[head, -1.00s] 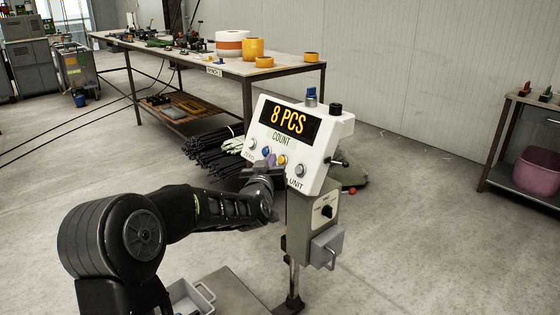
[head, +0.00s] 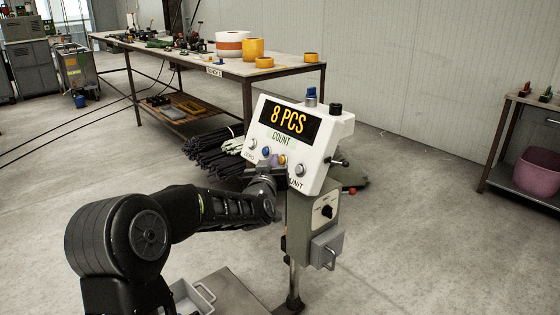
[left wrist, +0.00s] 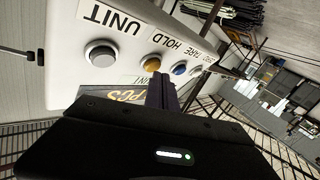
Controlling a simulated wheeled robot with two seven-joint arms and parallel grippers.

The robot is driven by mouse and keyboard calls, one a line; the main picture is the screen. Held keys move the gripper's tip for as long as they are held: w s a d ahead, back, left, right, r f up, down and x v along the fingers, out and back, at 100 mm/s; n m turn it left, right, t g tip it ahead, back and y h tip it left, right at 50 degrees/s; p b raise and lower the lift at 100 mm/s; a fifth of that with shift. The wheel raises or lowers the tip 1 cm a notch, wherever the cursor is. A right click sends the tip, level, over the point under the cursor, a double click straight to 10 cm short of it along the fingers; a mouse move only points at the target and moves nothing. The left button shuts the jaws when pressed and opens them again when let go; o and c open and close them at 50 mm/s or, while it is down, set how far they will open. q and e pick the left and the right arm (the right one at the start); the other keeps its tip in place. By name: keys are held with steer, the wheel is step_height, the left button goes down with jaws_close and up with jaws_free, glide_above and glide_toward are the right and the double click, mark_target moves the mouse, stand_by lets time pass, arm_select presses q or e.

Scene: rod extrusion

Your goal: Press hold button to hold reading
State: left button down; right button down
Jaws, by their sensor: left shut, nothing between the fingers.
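The white counting head (head: 302,150) stands on a post and its display (head: 290,118) reads "8 PCS". Below is a slanted row of buttons: a grey one by ZERO (head: 251,144), a blue one (head: 265,151), a yellow one (head: 282,160) and a grey one by UNIT (head: 299,170). In the left wrist view the yellow button (left wrist: 151,63) sits by the HOLD label (left wrist: 180,45). My left gripper (head: 271,163) is shut and empty, its tips (left wrist: 161,82) close to the yellow button. I cannot tell whether they touch it. My right gripper is out of view.
A grey lower box (head: 324,208) with a black knob is on the same post. A long workbench (head: 200,62) with tape rolls stands behind, with dark rods (head: 212,152) on the floor. A shelf with a pink tub (head: 538,172) is at right.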

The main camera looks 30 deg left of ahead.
arm_select(q)
steer(key=shift+w+d+f, duration=0.1)
steer(key=shift+w+f, duration=0.05)
steer(key=shift+w, duration=0.2)
stand_by(0.4)
steer(key=shift+s, duration=0.1)
stand_by(0.3)
steer(key=shift+s+a+r+b, duration=0.2)
steer(key=shift+s+r+b, duration=0.15)
steer(key=shift+s, duration=0.3)
steer(key=shift+s, duration=0.1)
steer(key=s, duration=0.1)
steer(key=s+a+r+b, duration=0.1)
steer(key=s+r, duration=0.1)
steer(key=s, duration=0.1)
steer(key=shift+s+a, duration=0.1)
steer(key=shift+a, duration=0.05)
stand_by(0.9)
